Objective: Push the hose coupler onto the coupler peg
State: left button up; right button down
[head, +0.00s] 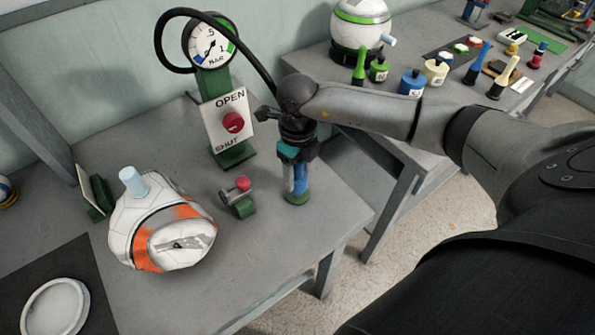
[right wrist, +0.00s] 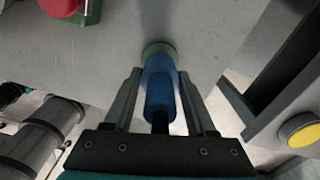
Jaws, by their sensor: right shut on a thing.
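The hose coupler (head: 299,178) is a blue sleeve at the end of a black hose. My right gripper (head: 297,180) points down and is shut on it, a finger on each side. The right wrist view shows the blue coupler (right wrist: 161,88) between the fingers (right wrist: 160,100), with the black hose end nearest the palm. Below it is a round green base (head: 297,198), apparently that of the coupler peg; it also shows in the right wrist view (right wrist: 158,49). The coupler hides the peg's shaft, and I cannot tell how far they overlap. My left gripper is not in view.
A gauge (head: 211,45) on a green post stands behind, above an OPEN/SHUT panel with a red knob (head: 233,122). A white-orange ball (head: 160,234) sits farther left. The table's right edge is close.

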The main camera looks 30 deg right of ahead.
jog(key=shift+f+b, duration=0.8)
jog(key=shift+f, duration=0.35)
jog(key=shift+c, duration=0.7)
grip_release()
jog(key=shift+r, duration=0.1)
notch_tip(320, 180, up, 15)
jog(key=shift+r+p, duration=0.15)
jog(key=shift+p, duration=0.85)
